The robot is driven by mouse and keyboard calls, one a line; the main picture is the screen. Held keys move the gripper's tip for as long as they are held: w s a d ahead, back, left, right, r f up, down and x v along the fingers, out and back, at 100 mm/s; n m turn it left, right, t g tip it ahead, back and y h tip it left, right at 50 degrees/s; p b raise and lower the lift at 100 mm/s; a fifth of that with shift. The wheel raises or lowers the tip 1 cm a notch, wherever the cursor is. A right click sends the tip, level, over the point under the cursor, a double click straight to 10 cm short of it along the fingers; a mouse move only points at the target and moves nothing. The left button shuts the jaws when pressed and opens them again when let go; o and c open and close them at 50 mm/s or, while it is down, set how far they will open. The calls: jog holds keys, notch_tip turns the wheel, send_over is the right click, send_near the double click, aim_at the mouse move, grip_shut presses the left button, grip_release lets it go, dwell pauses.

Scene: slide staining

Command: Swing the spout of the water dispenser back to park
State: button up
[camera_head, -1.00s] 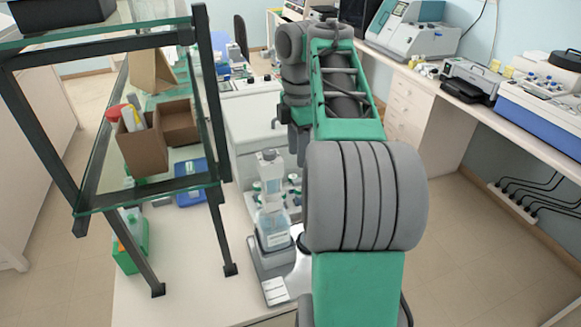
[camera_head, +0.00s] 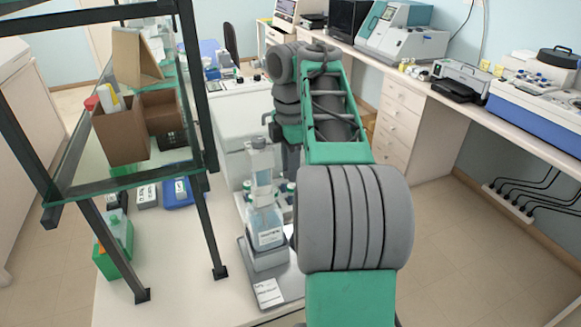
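The water dispenser (camera_head: 266,226) is a clear bottle with a label and a grey pump head (camera_head: 260,152). It stands upright on a grey base on the white bench, just left of my arm. Its spout cannot be made out clearly; the area right of the pump head is partly covered by my arm. My arm reaches forward over the bench, and its dark grey end (camera_head: 291,160) hangs down behind and to the right of the pump head. My gripper's fingers cannot be made out, nor whether they touch the dispenser.
A dark-framed glass shelf (camera_head: 187,80) stands left of the dispenser, with a cardboard box (camera_head: 120,135) on it. Small bottles (camera_head: 247,190) stand close behind the dispenser. A white label card (camera_head: 268,293) lies in front. A blue box (camera_head: 178,193) sits under the shelf.

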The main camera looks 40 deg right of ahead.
grip_shut()
dwell(1.0)
